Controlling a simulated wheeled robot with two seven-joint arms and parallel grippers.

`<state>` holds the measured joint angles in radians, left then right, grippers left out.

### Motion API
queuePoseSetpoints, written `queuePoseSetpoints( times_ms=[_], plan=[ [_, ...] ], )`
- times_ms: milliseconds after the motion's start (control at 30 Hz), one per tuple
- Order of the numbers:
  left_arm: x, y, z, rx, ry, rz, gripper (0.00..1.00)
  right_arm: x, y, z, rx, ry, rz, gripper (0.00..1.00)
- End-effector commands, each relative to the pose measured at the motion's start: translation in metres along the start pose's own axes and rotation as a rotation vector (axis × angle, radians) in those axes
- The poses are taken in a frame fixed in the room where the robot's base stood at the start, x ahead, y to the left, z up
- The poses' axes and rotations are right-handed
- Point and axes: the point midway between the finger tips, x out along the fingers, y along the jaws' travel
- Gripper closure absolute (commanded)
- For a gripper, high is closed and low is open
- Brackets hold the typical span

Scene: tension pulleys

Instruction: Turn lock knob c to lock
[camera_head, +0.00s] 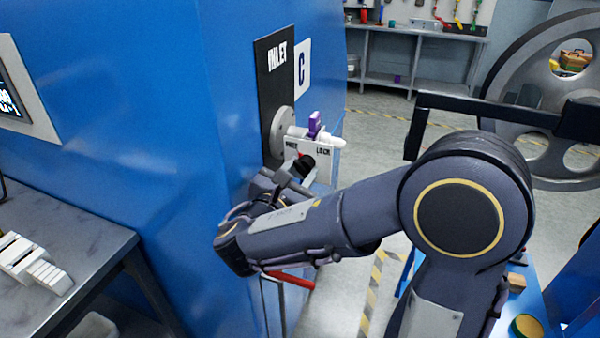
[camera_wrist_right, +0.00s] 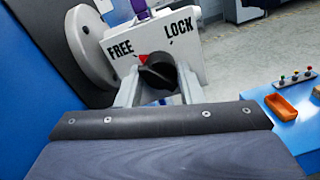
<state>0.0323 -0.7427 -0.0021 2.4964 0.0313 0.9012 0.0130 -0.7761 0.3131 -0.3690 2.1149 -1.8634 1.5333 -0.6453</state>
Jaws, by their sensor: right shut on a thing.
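Lock knob c (camera_head: 306,162) is a black knob with a red mark on a white plate (camera_head: 323,172) lettered FREE and LOCK. It sits below the black INLET panel (camera_head: 272,75) and the white C sign (camera_head: 302,68). In the right wrist view the knob (camera_wrist_right: 158,73) has its red mark on the FREE side, away from LOCK. My right gripper (camera_wrist_right: 157,90) is shut on the knob, one finger on each side. It also shows in the head view (camera_head: 297,178), partly hidden by its own wrist. My left gripper is not in view.
A purple lever (camera_head: 315,124) stands above the plate, beside a grey round flange (camera_head: 283,130). The blue machine wall (camera_head: 130,100) is close on the left. A grey table (camera_head: 75,240) is at lower left. A large spoked wheel (camera_head: 500,70) stands at right.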

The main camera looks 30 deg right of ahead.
Motion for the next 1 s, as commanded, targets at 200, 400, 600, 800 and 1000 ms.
queuePoseSetpoints(
  times_ms=[200, 400, 600, 800, 1000],
  plan=[
    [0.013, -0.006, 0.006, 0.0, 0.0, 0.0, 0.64, 0.001, -0.001, -0.002, 0.142, 0.006, -0.003, 0.89],
    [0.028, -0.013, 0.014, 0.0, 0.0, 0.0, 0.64, 0.001, -0.002, -0.003, 0.326, 0.017, -0.006, 0.89],
    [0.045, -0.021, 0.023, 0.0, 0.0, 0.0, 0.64, 0.001, -0.003, -0.003, 0.516, 0.028, -0.01, 0.89],
    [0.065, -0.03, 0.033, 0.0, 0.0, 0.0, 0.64, 0.001, -0.003, -0.003, 0.706, 0.039, -0.012, 0.89],
    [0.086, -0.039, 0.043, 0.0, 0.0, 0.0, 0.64, 0.001, -0.003, -0.004, 0.896, 0.051, -0.012, 0.89]
  ],
)
